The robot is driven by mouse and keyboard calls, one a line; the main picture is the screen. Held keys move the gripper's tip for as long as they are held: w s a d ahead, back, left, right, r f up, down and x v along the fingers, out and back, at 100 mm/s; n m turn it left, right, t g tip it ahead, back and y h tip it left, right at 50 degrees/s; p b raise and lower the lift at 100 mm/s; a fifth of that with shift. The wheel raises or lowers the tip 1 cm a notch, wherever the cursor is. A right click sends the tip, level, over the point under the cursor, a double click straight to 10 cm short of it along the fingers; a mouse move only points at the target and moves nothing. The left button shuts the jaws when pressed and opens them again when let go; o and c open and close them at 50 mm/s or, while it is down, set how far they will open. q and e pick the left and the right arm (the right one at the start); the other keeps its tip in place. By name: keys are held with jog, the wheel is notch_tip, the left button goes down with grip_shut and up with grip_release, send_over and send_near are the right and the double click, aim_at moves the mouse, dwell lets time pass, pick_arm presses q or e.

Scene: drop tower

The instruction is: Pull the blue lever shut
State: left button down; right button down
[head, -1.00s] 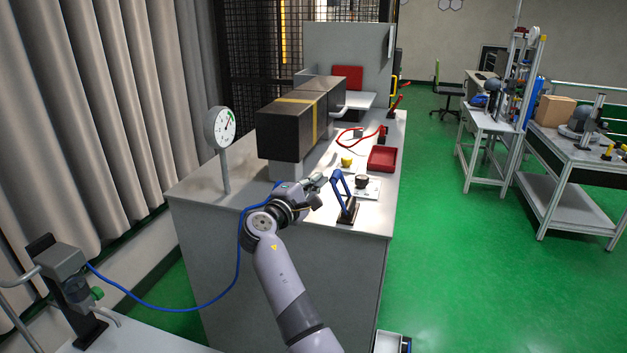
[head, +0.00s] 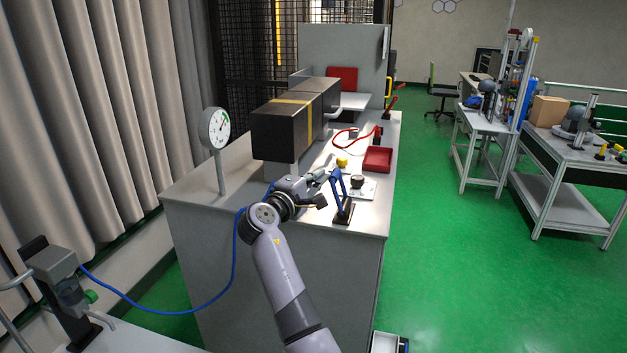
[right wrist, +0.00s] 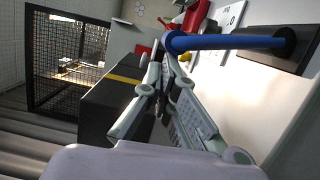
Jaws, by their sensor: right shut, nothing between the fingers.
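The blue lever (head: 342,189) stands upright on a dark base near the front right of the grey bench. Its bar (right wrist: 228,42) crosses the top of the right wrist view, running from the fingertips to the dark base at right. My right gripper (head: 326,175) is shut and empty, just left of the lever's upper end. In the right wrist view its fingertips (right wrist: 160,62) meet beside the bar's left end; I cannot tell whether they touch it. My left gripper is not in view.
The bench (head: 360,225) also bears a black box with a yellow band (head: 288,125), a gauge (head: 217,130), a red tray (head: 378,159) and a small yellow object (head: 342,162). A red lever (head: 390,103) stands farther back.

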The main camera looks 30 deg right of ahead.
aim_at(335, 177)
jog(key=s+d+m, duration=0.1)
jog(key=s+d+r+m, duration=0.1)
jog(key=m, duration=0.1)
jog(key=s+d+r+m+y, duration=0.1)
jog(key=shift+s+m+b, duration=0.25)
jog(key=shift+m+b, duration=0.05)
jog(key=shift+b, duration=0.1)
jog(key=shift+s+d+m+y, duration=0.5)
jog(key=shift+s+d+m, duration=0.6)
jog(key=shift+m, duration=0.4)
jog(key=shift+s, duration=0.15)
jog(key=shift+r, duration=0.1)
